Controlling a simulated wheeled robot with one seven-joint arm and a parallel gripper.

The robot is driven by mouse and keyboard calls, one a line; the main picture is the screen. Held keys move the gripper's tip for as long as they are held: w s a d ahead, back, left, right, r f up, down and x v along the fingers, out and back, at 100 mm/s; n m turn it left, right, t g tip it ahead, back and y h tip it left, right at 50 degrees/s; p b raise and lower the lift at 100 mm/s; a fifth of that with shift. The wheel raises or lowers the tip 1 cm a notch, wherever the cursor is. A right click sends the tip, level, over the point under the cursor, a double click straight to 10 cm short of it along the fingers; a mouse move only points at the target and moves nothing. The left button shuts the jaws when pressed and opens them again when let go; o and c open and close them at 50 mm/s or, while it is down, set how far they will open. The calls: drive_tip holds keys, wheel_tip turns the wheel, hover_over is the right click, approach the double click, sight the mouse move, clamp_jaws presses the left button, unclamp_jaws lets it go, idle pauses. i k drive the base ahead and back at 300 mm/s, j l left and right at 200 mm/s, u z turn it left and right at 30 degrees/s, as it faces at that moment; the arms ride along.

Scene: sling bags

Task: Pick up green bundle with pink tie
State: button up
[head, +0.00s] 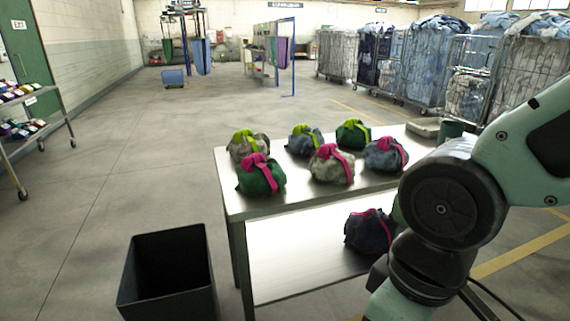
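The green bundle with a pink tie (261,178) sits at the front left corner of the metal table (300,207). A grey bundle with a yellow-green tie (247,146) is just behind it, very close. A grey-beige bundle with a pink tie (331,166) is to its right, with a gap between. Another green bundle (352,134) at the back has a yellow-green tie. My arm fills the right side of the head view, well to the right of the green bundle with the pink tie. My gripper is not visible.
Blue-grey bundles, one with a yellow-green tie (304,140) and one with a pink tie (385,154), share the tabletop. A dark bundle (368,231) lies on the lower shelf. A black bin (170,276) stands left of the table. A grey tray (425,128) and dark green cup (451,130) are at the back right.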

sight(258, 175)
drive_tip(key=z, duration=0.4)
drive_tip(key=i+j+z, duration=0.1)
drive_tip(key=j+z, duration=0.25)
drive_tip(key=j, duration=0.25)
drive_tip(key=j+z, duration=0.35)
drive_tip(key=j, duration=0.2)
drive_tip(key=j+z, duration=0.15)
drive_tip(key=j, duration=1.5)
